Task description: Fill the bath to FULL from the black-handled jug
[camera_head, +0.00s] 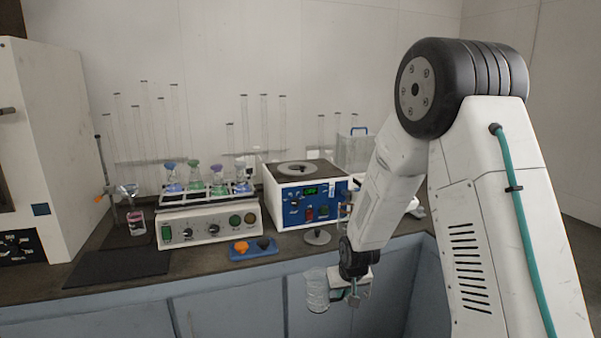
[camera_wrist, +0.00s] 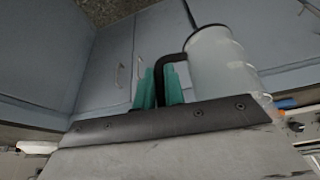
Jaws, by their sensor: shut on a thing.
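My gripper (camera_head: 355,292) is shut on the black handle of a clear, cloudy jug (camera_head: 316,289). In the wrist view the teal fingers of my gripper (camera_wrist: 158,86) close around the black handle (camera_wrist: 163,72), with the jug body (camera_wrist: 222,60) to the right. In the head view the jug looks about upright, in front of the cabinet doors and apart from the bench. I cannot tell its water level. The blue-fronted box (camera_head: 297,216) with a green display and a round ring on its top, likely the bath, stands on the bench behind. Its inside is hidden.
A grey round disc (camera_head: 317,237) lies before the blue-fronted box. A clear container (camera_head: 354,150) stands behind. The bench edge borders the cabinets.

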